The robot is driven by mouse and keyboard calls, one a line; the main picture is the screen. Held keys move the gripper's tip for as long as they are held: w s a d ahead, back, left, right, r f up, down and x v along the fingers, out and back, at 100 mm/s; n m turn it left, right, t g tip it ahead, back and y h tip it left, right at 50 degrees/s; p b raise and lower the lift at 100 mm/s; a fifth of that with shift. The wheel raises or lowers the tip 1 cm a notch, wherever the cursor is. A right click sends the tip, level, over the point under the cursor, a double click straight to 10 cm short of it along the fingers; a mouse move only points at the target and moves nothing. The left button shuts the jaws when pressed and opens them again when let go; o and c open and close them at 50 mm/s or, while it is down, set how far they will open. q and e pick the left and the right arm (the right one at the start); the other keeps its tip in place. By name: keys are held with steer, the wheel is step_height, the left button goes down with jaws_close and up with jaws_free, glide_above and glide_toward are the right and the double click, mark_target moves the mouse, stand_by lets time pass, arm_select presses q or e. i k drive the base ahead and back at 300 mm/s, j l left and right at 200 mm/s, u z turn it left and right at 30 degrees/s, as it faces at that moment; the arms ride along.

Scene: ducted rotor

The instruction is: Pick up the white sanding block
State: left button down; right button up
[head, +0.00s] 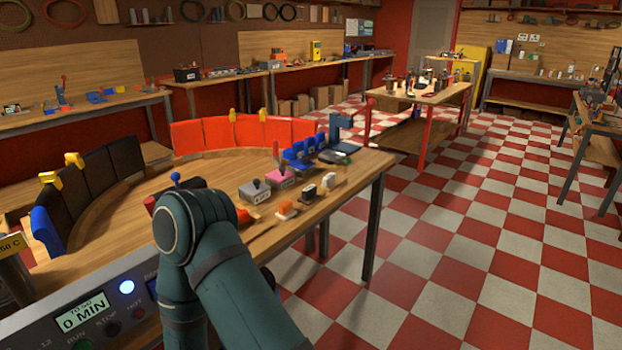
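A small whitish block (329,181) with a dark part lies near the right edge of the near wooden table (345,194). It may be the white sanding block, but it is too small to be sure. A dark block with a pale part (309,194) and an orange block with a white base (286,209) lie in a row with it, closer to me. My teal arm rises from the bottom middle and bends in front of the table, left of these blocks. Neither gripper shows in the head view.
A grey lever box (254,191), a pink lever box (281,179) and blue bins (305,148) stand behind the blocks. Red curved segments (235,133) and black ones (90,175) line the table. A control panel (85,312) is at bottom left.

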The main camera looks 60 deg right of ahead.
mark_target(328, 184)
steer(key=l+u, duration=0.15)
steer(key=l, duration=0.35)
steer(key=k+l+u, duration=0.15)
steer(key=l, duration=0.3)
steer(key=k+l+u, duration=0.15)
steer(key=l, duration=0.35)
steer(key=l+u, duration=0.2)
steer(key=l, duration=0.25)
steer(key=k+l, duration=0.15)
steer(key=l, duration=0.25)
steer(key=k+l, duration=0.1)
steer(key=l, duration=0.25)
steer(key=k+l, duration=0.15)
steer(key=l, duration=0.25)
steer(key=k+l, duration=0.15)
steer(key=l, duration=0.2)
steer(key=k+l+u, duration=0.1)
steer(key=l, duration=0.3)
